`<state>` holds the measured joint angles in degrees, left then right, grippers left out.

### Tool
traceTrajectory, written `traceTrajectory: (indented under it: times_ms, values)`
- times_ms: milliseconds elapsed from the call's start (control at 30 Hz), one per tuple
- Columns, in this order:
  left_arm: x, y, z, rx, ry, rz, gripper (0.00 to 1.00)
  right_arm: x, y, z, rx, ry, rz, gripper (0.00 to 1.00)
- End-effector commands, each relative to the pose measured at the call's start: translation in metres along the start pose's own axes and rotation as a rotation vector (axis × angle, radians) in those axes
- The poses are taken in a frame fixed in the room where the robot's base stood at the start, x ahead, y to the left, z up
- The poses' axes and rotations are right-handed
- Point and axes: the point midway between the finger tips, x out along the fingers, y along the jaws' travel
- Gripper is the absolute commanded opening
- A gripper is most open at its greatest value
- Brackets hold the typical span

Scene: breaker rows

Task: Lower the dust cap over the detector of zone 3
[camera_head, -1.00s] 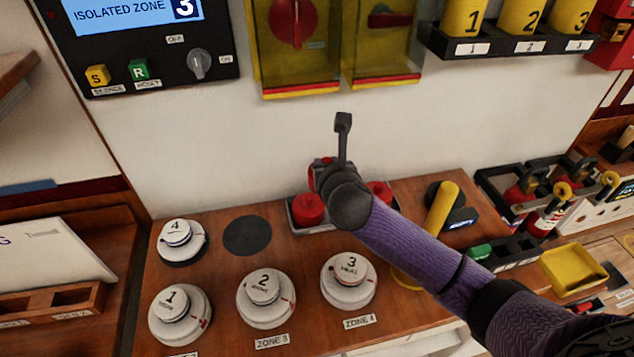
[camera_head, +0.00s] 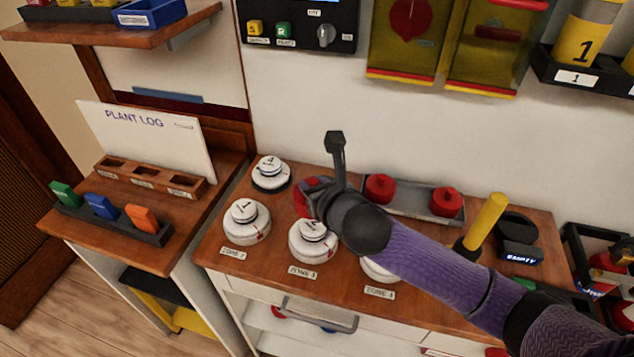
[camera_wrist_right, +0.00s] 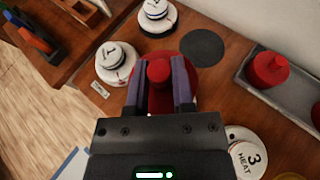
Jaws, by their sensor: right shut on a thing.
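My right gripper (camera_head: 320,198) is shut on a red dust cap (camera_head: 303,200), which also shows between the fingers in the right wrist view (camera_wrist_right: 158,72). In the head view the cap appears just above and behind the white detector (camera_head: 313,241) at the label ZONE 3 (camera_head: 303,272). That detector is partly behind my gripper, and the cap and fingers hide it almost wholly in the wrist view. The exact gap between cap and detector cannot be told. My left gripper is not in view.
Detector 1 (camera_head: 246,222) is to the left, detector 4 (camera_head: 270,174) behind. Detector 3 (camera_wrist_right: 246,152) is partly under my arm in the head view. A grey tray (camera_head: 413,206) holds two red caps. A flat dark disc (camera_wrist_right: 202,47) lies behind the held cap.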

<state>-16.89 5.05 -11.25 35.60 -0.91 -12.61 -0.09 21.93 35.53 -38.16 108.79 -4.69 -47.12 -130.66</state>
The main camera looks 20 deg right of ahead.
Motion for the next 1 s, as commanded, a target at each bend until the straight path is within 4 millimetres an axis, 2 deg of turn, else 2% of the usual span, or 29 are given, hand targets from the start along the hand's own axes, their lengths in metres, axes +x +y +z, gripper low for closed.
traceTrajectory:
  times_ms: [167, 200, 300, 600, 1000]
  values:
    - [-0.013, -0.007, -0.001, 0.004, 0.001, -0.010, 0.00, -0.002, 0.000, 0.003, -0.001, 0.001, -0.001, 0.00]
    - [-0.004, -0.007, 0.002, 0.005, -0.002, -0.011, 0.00, 0.003, 0.000, -0.007, 0.000, 0.001, -0.002, 0.00]
    - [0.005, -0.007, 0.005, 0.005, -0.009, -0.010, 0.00, 0.009, 0.000, -0.023, 0.000, 0.003, -0.001, 0.00]
    - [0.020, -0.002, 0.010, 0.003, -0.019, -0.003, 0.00, 0.021, 0.000, -0.052, 0.000, 0.002, -0.001, 0.00]
    - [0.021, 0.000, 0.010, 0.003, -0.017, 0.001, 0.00, 0.023, 0.000, -0.056, 0.001, 0.000, -0.001, 0.00]
